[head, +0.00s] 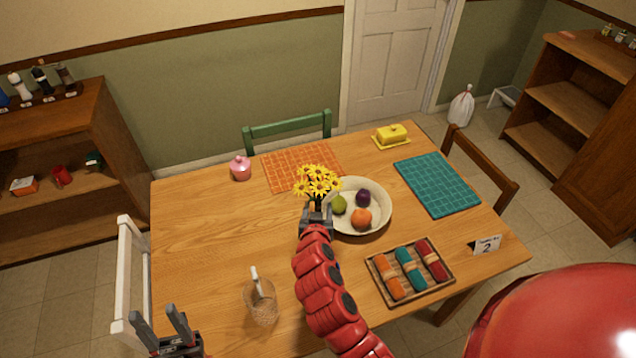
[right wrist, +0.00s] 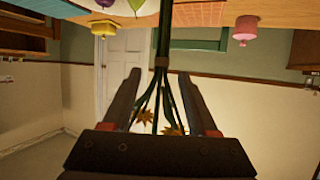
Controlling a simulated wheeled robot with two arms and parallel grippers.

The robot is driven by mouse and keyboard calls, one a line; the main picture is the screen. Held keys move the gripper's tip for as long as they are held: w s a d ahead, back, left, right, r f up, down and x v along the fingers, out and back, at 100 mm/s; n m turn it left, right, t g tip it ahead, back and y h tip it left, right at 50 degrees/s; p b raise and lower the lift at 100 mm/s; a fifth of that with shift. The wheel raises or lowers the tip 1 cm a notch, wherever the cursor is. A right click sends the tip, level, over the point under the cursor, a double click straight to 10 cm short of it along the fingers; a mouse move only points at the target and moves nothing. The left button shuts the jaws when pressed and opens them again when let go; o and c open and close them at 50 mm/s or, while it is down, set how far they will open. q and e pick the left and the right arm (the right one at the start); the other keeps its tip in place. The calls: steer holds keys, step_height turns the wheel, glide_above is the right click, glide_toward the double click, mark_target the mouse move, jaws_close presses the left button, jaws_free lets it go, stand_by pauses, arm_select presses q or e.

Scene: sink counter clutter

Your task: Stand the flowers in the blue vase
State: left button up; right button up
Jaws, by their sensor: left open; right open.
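The yellow flowers (head: 317,182) show in the head view above the middle of the table, just beyond my right gripper (head: 317,216). In the right wrist view, which looks upside down, their green stems (right wrist: 164,85) pass between the two fingers of my right gripper (right wrist: 163,85), which is open. A brown band shows around the stems. The lower stem ends are out of view, so I cannot tell what they rest on. My left gripper (head: 160,325) is open and empty at the lower left, beside the table. I cannot make out a blue vase in either view.
On the table (head: 205,235) are a fruit bowl (head: 380,221), a tray of rolled cloths (head: 388,301), a glass jar (head: 262,304), a pink pot (head: 240,168), a yellow butter dish (head: 392,136), an orange mat (head: 280,174) and a teal mat (head: 437,184).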

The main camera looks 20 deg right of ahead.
mark_target(318, 204)
steer(key=p+x, duration=0.1)
steer(key=x, duration=0.2)
steer(key=shift+r+p, duration=0.1)
steer(key=shift+p, duration=0.2)
steer(key=shift+w+f, duration=0.3)
steer(key=shift+w, duration=0.1)
jaws_close()
